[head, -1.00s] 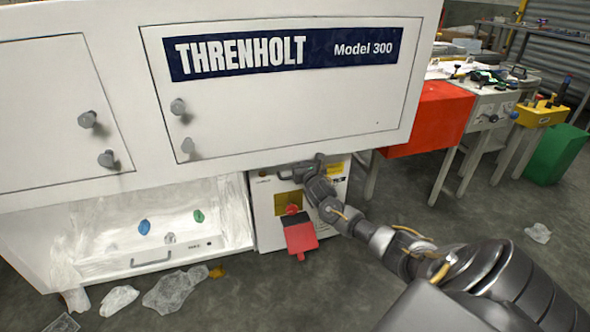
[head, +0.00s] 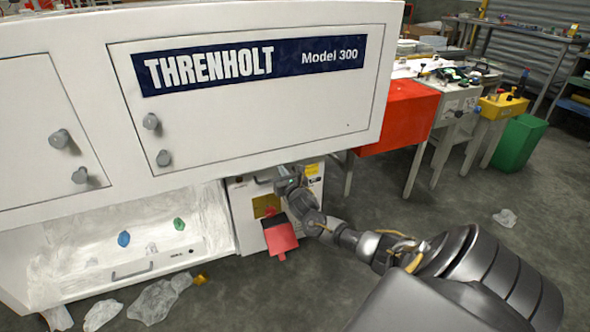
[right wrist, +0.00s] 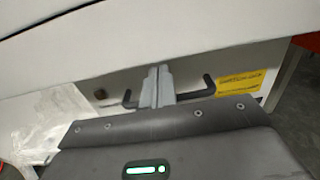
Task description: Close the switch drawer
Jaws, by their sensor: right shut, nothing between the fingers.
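The white switch drawer (head: 242,205) is the box under the right part of the white machine. Its front bears a yellow label, which also shows in the right wrist view (right wrist: 239,81). A dark bar handle (right wrist: 207,86) spans the upper front. My right gripper (head: 284,175) is at the top of this front. In the right wrist view its two fingers (right wrist: 156,86) are together, in front of the handle's middle, with nothing between them. I cannot tell whether they touch the handle or the front. How far the drawer stands out is unclear. My left gripper is out of view.
A red flap (head: 280,237) hangs at the drawer's lower front. The machine's overhanging body (head: 250,110) is just above my gripper. An open white bay (head: 70,262) lies to the left, with crumpled plastic (head: 153,300) on the floor before it. Floor at right is mostly clear.

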